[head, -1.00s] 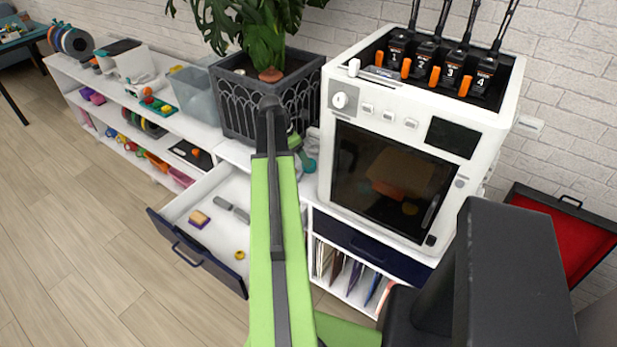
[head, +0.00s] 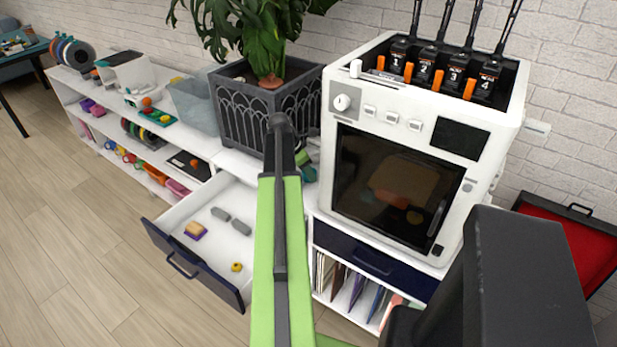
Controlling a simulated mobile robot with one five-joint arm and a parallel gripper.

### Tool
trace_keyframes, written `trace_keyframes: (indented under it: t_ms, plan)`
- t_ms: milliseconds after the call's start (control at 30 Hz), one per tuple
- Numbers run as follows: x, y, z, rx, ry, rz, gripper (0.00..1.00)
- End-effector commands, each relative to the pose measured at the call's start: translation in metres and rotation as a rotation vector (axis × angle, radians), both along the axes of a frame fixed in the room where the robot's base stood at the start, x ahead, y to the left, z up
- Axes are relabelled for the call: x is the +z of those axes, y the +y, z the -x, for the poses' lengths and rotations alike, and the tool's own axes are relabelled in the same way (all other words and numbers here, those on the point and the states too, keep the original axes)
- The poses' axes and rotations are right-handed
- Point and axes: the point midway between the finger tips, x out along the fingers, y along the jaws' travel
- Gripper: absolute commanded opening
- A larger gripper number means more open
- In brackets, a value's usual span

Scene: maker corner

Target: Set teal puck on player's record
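A teal item (head: 309,173) shows on the shelf top between the planter and the white printer, partly hidden by my arm. I cannot tell whether it is the teal puck. An open case with a red lining (head: 577,242) stands at the right edge. It may be the record player's lid, but no record is visible and my own dark body part covers the area in front of it. My green arm rises up the middle of the picture. My gripper is not visible, so I cannot tell what it holds.
An open drawer (head: 188,262) juts out left of my arm, holding grey pieces, a sponge-like block (head: 195,230) and a yellow ring (head: 237,267). A planter (head: 240,112) and a white printer (head: 375,215) stand on the shelf unit. The wooden floor at left is clear.

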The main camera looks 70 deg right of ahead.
Motion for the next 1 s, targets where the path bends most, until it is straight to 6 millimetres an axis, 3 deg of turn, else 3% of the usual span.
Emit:
trace_keyframes:
  t_ms: [33,300,667,1000]
  plan:
    - [0.0,0.0,0.0,0.0,0.0,0.0,0.35]
    - [0.0,0.0,0.0,-0.001,0.0,0.0,0.0]
    - [0.008,0.0,0.001,-0.001,0.0,0.0,0.0]
    - [0.059,0.0,0.001,-0.001,-0.001,0.001,0.0]
